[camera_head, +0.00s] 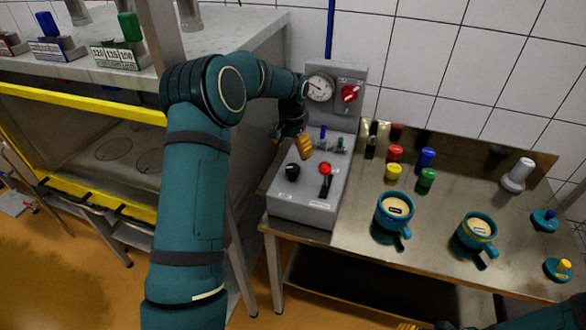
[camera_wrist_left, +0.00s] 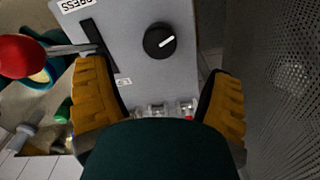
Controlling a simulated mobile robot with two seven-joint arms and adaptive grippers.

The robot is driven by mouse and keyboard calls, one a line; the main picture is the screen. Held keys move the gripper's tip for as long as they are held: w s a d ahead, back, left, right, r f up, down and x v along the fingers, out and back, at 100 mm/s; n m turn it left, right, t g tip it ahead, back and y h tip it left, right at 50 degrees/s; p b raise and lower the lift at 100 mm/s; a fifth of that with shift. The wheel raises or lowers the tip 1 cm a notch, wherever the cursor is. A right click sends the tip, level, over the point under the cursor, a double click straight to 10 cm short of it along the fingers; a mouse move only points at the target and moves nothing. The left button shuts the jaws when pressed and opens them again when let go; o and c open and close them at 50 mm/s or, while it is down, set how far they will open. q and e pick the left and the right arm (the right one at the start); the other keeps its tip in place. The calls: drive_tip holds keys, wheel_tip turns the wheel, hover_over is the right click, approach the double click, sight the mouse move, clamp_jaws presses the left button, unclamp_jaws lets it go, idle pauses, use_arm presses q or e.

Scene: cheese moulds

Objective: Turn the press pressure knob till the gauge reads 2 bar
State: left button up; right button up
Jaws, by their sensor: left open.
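The grey press control box (camera_head: 305,205) stands on the left end of the steel table. Its pressure gauge (camera_head: 320,88) has a white dial on the back panel; the needle is too small to read. A black knob (camera_head: 292,170) sits on the box's top face; in the left wrist view the knob (camera_wrist_left: 160,41) shows a white pointer line aimed to the right and slightly up. My left gripper (camera_head: 296,140) is open, above the back of the box. In the left wrist view its yellow fingers (camera_wrist_left: 158,72) are apart, with the knob between and beyond their tips, not gripped.
A red-ball lever (camera_head: 325,168) stands right of the knob; its ball (camera_wrist_left: 20,55) is near one finger. A red rotary switch (camera_head: 349,93) is beside the gauge. Cups, including one (camera_head: 395,212), and coloured stoppers stand right. My right gripper (camera_head: 410,326) barely shows below.

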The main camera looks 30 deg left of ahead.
sight(293, 167)
use_arm(q)
wheel_tip(293, 167, down, 9)
drive_tip(key=shift+w+r, duration=0.1)
drive_tip(key=shift+c, duration=0.3)
drive_tip(key=c, duration=1.2)
